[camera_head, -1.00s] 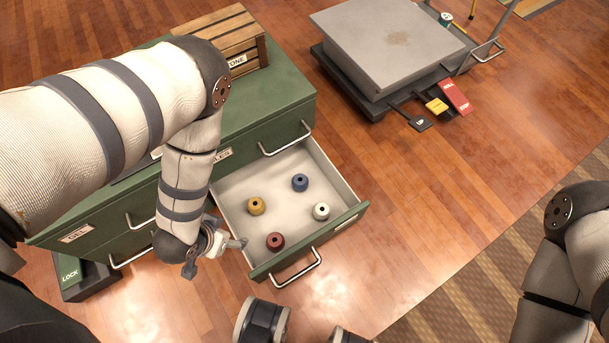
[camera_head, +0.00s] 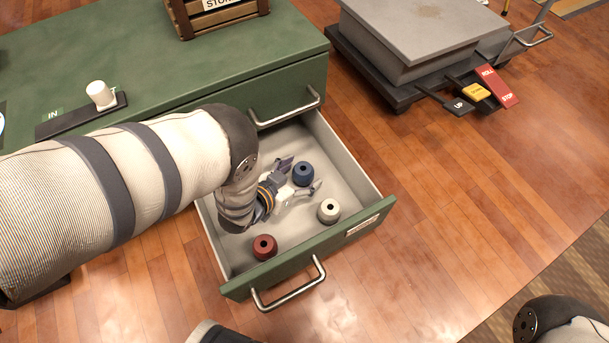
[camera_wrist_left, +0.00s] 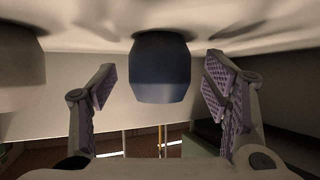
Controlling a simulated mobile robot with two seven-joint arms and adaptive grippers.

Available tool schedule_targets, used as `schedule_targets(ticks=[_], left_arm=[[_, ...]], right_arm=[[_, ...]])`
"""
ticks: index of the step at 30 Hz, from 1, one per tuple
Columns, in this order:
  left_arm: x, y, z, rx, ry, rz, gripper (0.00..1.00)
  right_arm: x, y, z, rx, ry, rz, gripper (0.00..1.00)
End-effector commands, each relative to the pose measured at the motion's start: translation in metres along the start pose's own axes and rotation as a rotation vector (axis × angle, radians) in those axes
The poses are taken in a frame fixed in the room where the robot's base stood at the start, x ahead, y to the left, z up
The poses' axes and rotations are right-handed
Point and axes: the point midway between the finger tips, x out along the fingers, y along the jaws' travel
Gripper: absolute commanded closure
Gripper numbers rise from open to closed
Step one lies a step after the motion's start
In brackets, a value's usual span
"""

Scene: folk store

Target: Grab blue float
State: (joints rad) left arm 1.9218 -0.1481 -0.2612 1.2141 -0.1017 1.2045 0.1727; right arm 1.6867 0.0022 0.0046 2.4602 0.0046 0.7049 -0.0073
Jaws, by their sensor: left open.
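The blue float (camera_head: 303,174) is a short round piece with a dark hole in its top, lying in the open green drawer (camera_head: 366,216). My left gripper (camera_head: 304,175) is inside the drawer, open, with a finger on either side of the blue float. In the left wrist view the blue float (camera_wrist_left: 160,68) sits between the two purple-padded fingers of the gripper (camera_wrist_left: 160,85), with gaps on both sides. A white float (camera_head: 329,211) and a red float (camera_head: 265,247) stand in the drawer. The yellow float is hidden behind my left arm.
The green cabinet (camera_head: 290,50) stands behind the drawer, with a wooden crate (camera_head: 217,17) and a white cup-like piece (camera_head: 101,95) on top. A grey platform cart (camera_head: 420,35) is at upper right.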

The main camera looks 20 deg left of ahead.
Motion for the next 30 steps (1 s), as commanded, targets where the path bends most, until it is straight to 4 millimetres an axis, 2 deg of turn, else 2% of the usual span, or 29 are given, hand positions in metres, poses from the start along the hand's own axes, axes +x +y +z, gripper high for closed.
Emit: schedule_targets(ticks=[6,12,13,22,30], left_arm=[[0.0,0.0,-0.001,0.0,-0.001,0.0,0.33],[0.0,0.0,0.0,0.0,-0.002,0.0,0.78],[0.0,0.0,0.0,0.0,-0.002,0.0,0.82],[-0.003,0.0,-0.005,0.0,-0.002,-0.001,0.83],[-0.036,-0.001,-0.069,0.002,0.004,-0.002,0.83]], right_arm=[[0.0,0.0,0.001,0.0,-0.001,0.0,1.0],[0.0,0.0,0.001,0.0,0.0,0.0,1.0],[0.0,0.0,0.001,0.0,0.0,0.0,1.0],[-0.002,0.0,0.003,0.0,0.002,0.0,1.0],[-0.025,0.003,0.026,0.008,0.039,0.001,1.0]])
